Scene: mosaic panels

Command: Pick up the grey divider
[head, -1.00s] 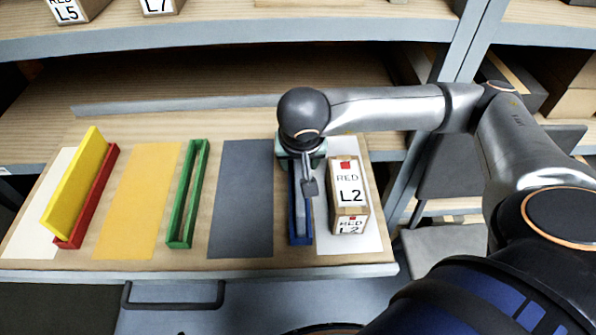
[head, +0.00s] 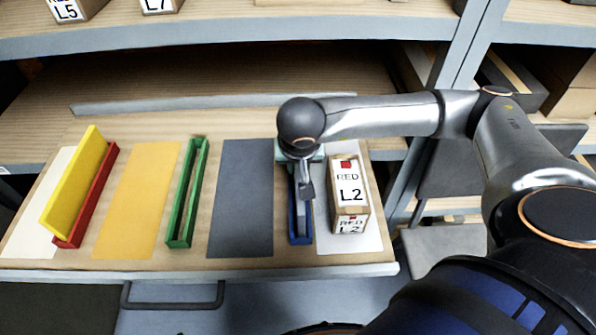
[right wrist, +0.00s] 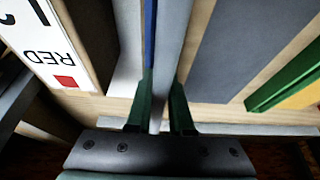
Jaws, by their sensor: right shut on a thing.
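The grey divider (right wrist: 170,50) runs upright between the two green fingers of my right gripper (right wrist: 162,84) in the right wrist view. The fingers are shut on it near one end. A blue strip beside it is the blue holder (right wrist: 150,35). In the head view the blue holder (head: 301,239) stands between the dark grey mat and the white mat. My right gripper is over its far part, and the wrist hides much of the divider there. I cannot tell whether the divider is clear of the holder. My left gripper is not in view.
A box marked RED L2 (head: 349,190) stands close right of the holder on a white mat (head: 374,235). Left are the dark grey mat (head: 241,200), an empty green holder (head: 187,195), an orange mat (head: 138,200), and a yellow divider (head: 76,180) in a red holder (head: 98,198).

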